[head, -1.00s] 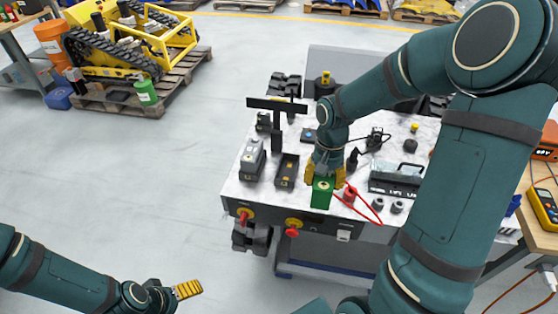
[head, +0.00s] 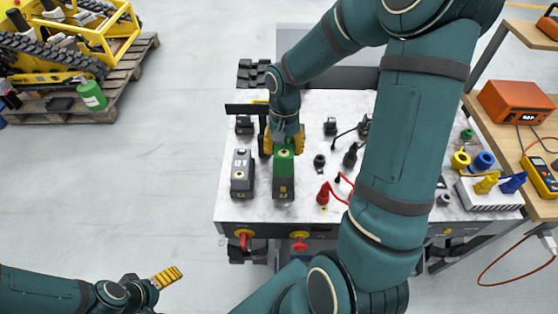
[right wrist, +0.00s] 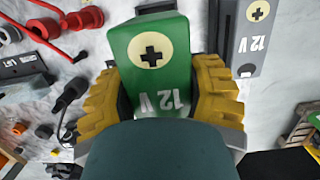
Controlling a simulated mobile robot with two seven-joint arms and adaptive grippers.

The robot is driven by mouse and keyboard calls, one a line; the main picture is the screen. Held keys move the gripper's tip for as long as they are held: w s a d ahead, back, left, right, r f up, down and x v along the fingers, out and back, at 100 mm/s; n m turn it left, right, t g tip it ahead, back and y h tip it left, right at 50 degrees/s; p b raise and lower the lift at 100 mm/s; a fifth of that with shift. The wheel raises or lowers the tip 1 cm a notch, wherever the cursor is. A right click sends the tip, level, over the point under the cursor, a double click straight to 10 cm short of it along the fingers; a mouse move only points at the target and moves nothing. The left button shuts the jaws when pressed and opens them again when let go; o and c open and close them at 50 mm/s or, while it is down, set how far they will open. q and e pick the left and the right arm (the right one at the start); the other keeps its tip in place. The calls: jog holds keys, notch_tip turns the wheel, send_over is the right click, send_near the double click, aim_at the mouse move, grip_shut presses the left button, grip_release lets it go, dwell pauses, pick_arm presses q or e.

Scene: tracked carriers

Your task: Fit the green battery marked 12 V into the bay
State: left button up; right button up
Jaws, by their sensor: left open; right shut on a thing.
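My right gripper (head: 283,143) is shut on the green battery (head: 284,163), with a yellow finger on each side. In the right wrist view the battery (right wrist: 155,58) shows a plus mark and "12 V". In the head view it is lined up with the dark bay (head: 284,190) on the carrier's deck and covers most of it. I cannot tell whether its lower end is inside the bay or just above it. A grey battery (head: 242,173), also marked 12 V in the right wrist view (right wrist: 255,40), stands to the left. My left gripper (head: 166,278) is open and empty, low at left.
The pale deck (head: 308,206) carries a black T-shaped post (head: 245,110) behind the grey battery, a red cable plug (head: 323,194) right of the bay, and small dark fittings. A wooden bench (head: 497,125) stands at right. Open floor lies to the left.

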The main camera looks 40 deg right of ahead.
jog(key=shift+f+b, duration=0.9)
jog(key=shift+f, duration=3.55)
jog(key=shift+f, duration=0.15)
jog(key=o, duration=1.3)
jog(key=shift+s, duration=0.1)
jog(key=shift+o, duration=0.2)
jog(key=shift+r, duration=0.2)
jog(key=r, duration=0.4)
jog(key=w+r+p, duration=0.1)
jog(key=r, duration=0.3)
jog(key=d+r+p, duration=0.1)
jog(key=r, duration=0.2)
jog(key=shift+w+d+r, duration=0.1)
jog(key=shift+w+r, duration=0.1)
jog(key=shift+r, duration=0.2)
